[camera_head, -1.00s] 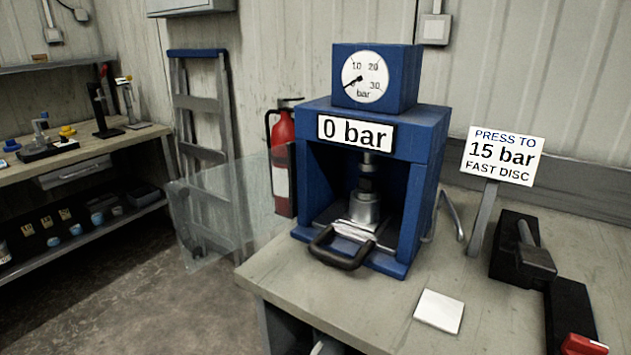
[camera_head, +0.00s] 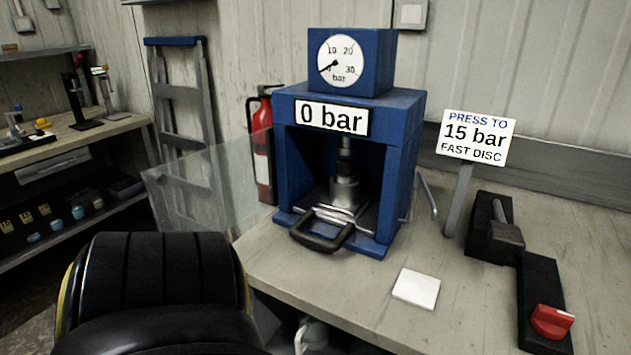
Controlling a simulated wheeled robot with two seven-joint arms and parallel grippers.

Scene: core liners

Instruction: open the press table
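The blue press (camera_head: 403,160) stands on the workbench in the head view, with a dial gauge (camera_head: 340,60) on top and a "0 bar" display (camera_head: 331,117). The press table (camera_head: 357,219) is a metal plate at the bottom of the frame, with a dark loop handle (camera_head: 322,245) at its front. A metal cylinder (camera_head: 345,190) stands on the plate under the ram. A clear guard panel (camera_head: 205,190) stands out to the left of the press. Neither gripper shows. A large black rounded part at lower left is probably my own arm.
A sign (camera_head: 474,138) reads "Press to 15 bar fast disc". A white square (camera_head: 416,288) lies on the workbench (camera_head: 350,300) in front. A black device (camera_head: 492,232) and a red knob (camera_head: 552,321) are at right. A fire extinguisher (camera_head: 263,150) and ladder (camera_head: 170,92) stand behind.

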